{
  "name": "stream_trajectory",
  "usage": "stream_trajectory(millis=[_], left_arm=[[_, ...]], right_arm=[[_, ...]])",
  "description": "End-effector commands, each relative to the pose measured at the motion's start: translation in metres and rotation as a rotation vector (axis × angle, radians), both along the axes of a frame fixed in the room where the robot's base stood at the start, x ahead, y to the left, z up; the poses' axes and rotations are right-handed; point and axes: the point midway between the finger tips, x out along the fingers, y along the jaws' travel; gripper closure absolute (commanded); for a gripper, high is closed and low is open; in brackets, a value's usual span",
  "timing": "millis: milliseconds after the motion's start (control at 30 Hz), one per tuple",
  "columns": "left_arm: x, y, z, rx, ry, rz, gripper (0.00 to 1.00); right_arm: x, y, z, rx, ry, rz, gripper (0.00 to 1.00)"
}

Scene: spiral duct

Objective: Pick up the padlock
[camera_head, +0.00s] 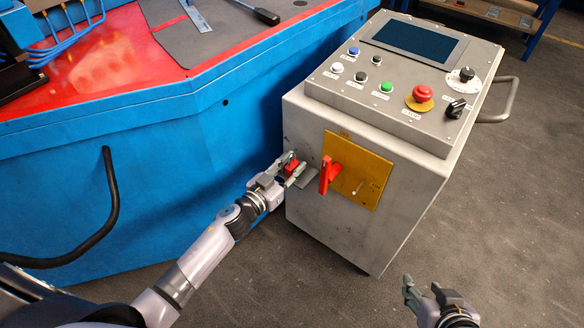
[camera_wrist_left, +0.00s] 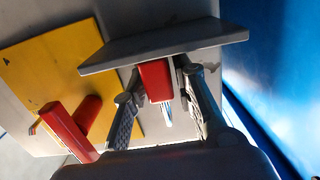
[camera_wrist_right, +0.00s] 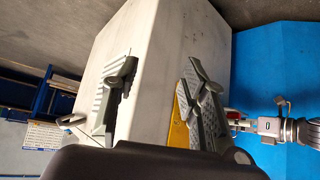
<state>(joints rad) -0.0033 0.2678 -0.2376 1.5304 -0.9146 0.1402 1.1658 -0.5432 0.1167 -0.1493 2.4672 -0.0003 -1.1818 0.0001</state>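The padlock (camera_head: 291,167) has a red body and sits at a small grey shelf (camera_head: 304,180) on the side of the grey control cabinet. In the left wrist view the padlock (camera_wrist_left: 155,80) is against the shelf (camera_wrist_left: 170,48), with its silvery shackle pointing towards my gripper. My left gripper (camera_head: 284,171) has its fingers on both sides of the padlock; they look apart, with a narrow gap at least on the right in the left wrist view (camera_wrist_left: 156,88). My right gripper (camera_head: 423,286) is open and empty, low in front of the cabinet.
A red handle (camera_head: 327,175) sticks out of a yellow plate (camera_head: 362,182) close beside the shelf. The cabinet top (camera_head: 402,78) carries several buttons and a screen. A blue bench (camera_head: 150,165) stands at left. The floor at right is clear.

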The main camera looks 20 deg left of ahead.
Motion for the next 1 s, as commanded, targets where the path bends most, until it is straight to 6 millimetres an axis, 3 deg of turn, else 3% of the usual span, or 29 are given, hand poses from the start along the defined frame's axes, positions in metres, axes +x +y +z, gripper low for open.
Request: stream_trajectory(millis=[333,833,1000], left_arm=[[0.0,0.0,0.0,0.0,0.0,0.0,1.0],[0.0,0.0,0.002,0.001,0.0,0.0,1.0],[0.0,0.001,0.007,0.002,-0.002,0.0,1.0]], right_arm=[[0.0,0.0,0.0,0.0,0.0,0.0,0.6],[-0.001,0.0,0.0,-0.001,0.007,0.0,0.6],[-0.015,-0.006,-0.008,-0.019,0.082,-0.007,0.6]])
